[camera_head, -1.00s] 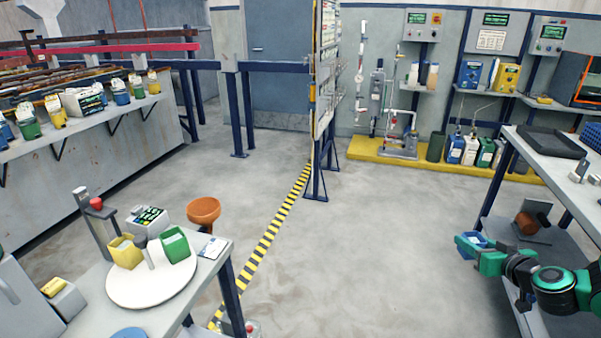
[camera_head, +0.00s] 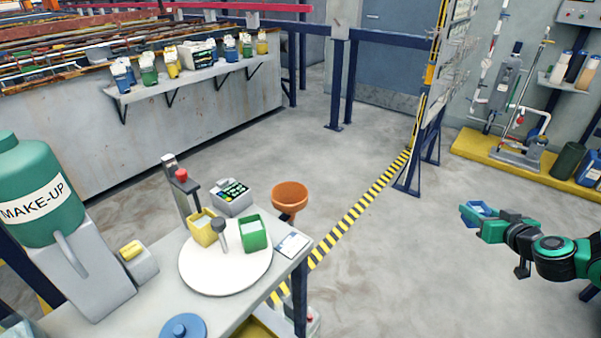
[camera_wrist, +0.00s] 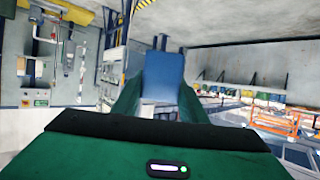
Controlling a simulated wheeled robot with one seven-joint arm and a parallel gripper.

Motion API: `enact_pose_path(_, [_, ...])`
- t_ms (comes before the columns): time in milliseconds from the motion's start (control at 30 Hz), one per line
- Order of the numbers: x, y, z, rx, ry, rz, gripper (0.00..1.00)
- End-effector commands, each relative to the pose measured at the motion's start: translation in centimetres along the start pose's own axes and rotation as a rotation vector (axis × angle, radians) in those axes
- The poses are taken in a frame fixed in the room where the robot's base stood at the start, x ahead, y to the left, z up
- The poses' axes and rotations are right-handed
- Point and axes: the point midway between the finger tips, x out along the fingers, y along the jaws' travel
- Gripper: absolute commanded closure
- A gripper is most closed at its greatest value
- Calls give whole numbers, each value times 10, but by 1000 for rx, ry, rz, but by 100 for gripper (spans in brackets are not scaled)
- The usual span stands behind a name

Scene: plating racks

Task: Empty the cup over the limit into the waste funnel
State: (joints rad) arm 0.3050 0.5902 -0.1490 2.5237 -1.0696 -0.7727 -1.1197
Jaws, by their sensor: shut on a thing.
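My gripper (camera_head: 474,221) is at the right of the head view, shut on a blue cup (camera_head: 482,209). The blue cup also shows between the fingers in the wrist view (camera_wrist: 164,75). Its contents cannot be made out. The orange-brown waste funnel (camera_head: 290,197) stands beside the small table at centre left, well to the left of my gripper. A yellow cup (camera_head: 203,229) and a green cup (camera_head: 254,235) stand on a white round plate (camera_head: 225,278) on that table.
A small grey device with a display (camera_head: 232,196) and a post with a red knob (camera_head: 181,176) stand behind the plate. A green MAKE-UP bottle (camera_head: 36,195) is at the left. Several cups line a far shelf (camera_head: 190,83). Open floor lies between my gripper and the table.

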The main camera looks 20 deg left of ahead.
Motion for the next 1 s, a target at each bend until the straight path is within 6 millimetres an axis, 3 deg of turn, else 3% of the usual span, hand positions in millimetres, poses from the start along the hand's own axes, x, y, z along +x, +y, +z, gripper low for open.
enact_pose_path(333, [8,-24,-5,-14,2,-34,85])
enact_pose_path(467, [18,-54,-12,-35,3,-87,85])
enact_pose_path(567, [30,-94,-22,-66,4,-155,85])
enact_pose_path(733, [45,-178,-43,-119,2,-279,85])
enact_pose_path(1000, [44,-302,-84,-178,-5,-398,85])
